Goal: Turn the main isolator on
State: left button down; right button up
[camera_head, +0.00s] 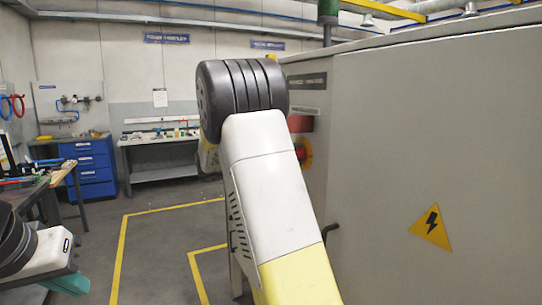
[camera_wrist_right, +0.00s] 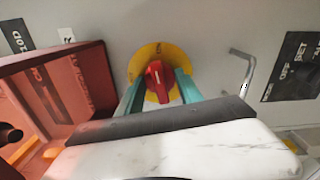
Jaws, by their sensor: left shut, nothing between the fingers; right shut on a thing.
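The main isolator is a red rotary knob (camera_wrist_right: 155,82) on a round yellow plate (camera_wrist_right: 146,57) on the grey cabinet's face. In the wrist view the knob's grip runs roughly up and down, slightly tilted; the plate's markings are too small to read. The teal fingers of my right gripper (camera_wrist_right: 157,88) are on either side of the knob, shut on it. In the head view only part of the yellow plate (camera_head: 306,153) shows beside my right arm, which hides the right gripper. My left gripper (camera_head: 66,283) is low at the left edge, shut and empty, partly visible.
The grey cabinet (camera_head: 430,130) fills the right side. A red box-like part (camera_wrist_right: 60,90) stands out close to the left of the knob in the wrist view. A bent metal handle (camera_wrist_right: 245,72) is at its right. A workbench (camera_head: 160,145) and blue drawers (camera_head: 90,165) stand behind.

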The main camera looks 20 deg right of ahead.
jog(key=shift+m, duration=0.9)
jog(key=o, duration=1.4)
jog(key=a, duration=0.7)
jog(key=shift+s+a, duration=0.3)
jog(key=shift+a, duration=0.1)
jog(key=shift+f, duration=0.1)
